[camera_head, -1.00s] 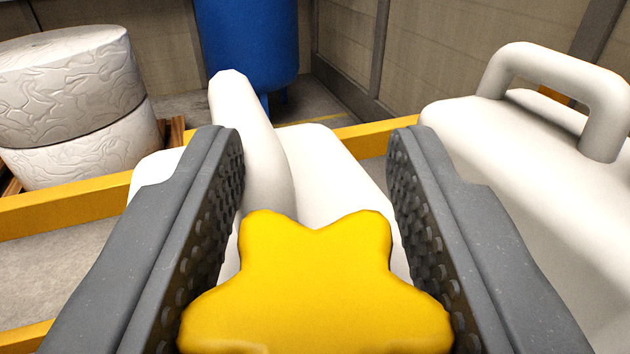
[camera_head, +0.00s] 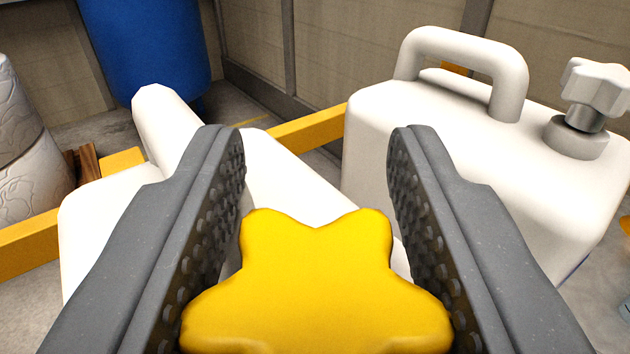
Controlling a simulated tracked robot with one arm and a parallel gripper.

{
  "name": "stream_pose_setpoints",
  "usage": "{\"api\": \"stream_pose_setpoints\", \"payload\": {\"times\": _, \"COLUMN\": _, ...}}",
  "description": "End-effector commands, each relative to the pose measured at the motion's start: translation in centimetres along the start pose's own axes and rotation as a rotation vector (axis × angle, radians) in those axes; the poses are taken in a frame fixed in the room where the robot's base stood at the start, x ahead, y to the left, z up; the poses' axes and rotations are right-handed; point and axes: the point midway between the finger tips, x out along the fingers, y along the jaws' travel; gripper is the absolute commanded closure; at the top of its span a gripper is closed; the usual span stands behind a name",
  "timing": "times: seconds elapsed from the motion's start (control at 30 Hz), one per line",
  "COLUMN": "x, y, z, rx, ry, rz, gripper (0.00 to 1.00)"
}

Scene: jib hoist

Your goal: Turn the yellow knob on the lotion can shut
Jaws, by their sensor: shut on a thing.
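The yellow knob (camera_head: 315,280) is star-shaped, with rounded lobes. It sits low in the middle of the view, between the two grey fingers of my gripper (camera_head: 315,205). The fingers are shut on the knob, one on each side, with their studded pads facing inward. The white can (camera_head: 290,175) shows behind and below the knob, with a white handle (camera_head: 165,120) rising at its left. Much of the can is hidden by the knob and the fingers.
A second white can (camera_head: 400,125) with a handle and a white star knob (camera_head: 597,88) stands close at the right. A yellow rail (camera_head: 310,128) runs behind.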

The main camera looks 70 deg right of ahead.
Motion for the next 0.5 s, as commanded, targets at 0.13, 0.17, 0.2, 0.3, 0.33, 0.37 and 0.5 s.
{"api": "stream_pose_setpoints", "payload": {"times": 0.13, "x": -0.42, "y": -0.45, "z": -0.42, "rx": -0.005, "ry": -0.002, "rz": 0.023, "gripper": 0.85}}
{"api": "stream_pose_setpoints", "payload": {"times": 0.17, "x": -0.41, "y": -0.43, "z": -0.40, "rx": -0.005, "ry": -0.002, "rz": 0.030, "gripper": 0.85}}
{"api": "stream_pose_setpoints", "payload": {"times": 0.2, "x": -0.41, "y": -0.41, "z": -0.40, "rx": -0.004, "ry": -0.003, "rz": 0.039, "gripper": 0.85}}
{"api": "stream_pose_setpoints", "payload": {"times": 0.3, "x": -0.44, "y": -0.36, "z": -0.49, "rx": -0.004, "ry": -0.002, "rz": 0.060, "gripper": 0.85}}
{"api": "stream_pose_setpoints", "payload": {"times": 0.33, "x": -0.45, "y": -0.35, "z": -0.51, "rx": -0.003, "ry": -0.002, "rz": 0.066, "gripper": 0.85}}
{"api": "stream_pose_setpoints", "payload": {"times": 0.37, "x": -0.46, "y": -0.35, "z": -0.52, "rx": -0.002, "ry": -0.002, "rz": 0.071, "gripper": 0.85}}
{"api": "stream_pose_setpoints", "payload": {"times": 0.5, "x": -0.46, "y": -0.36, "z": -0.50, "rx": -0.003, "ry": -0.001, "rz": 0.097, "gripper": 0.85}}
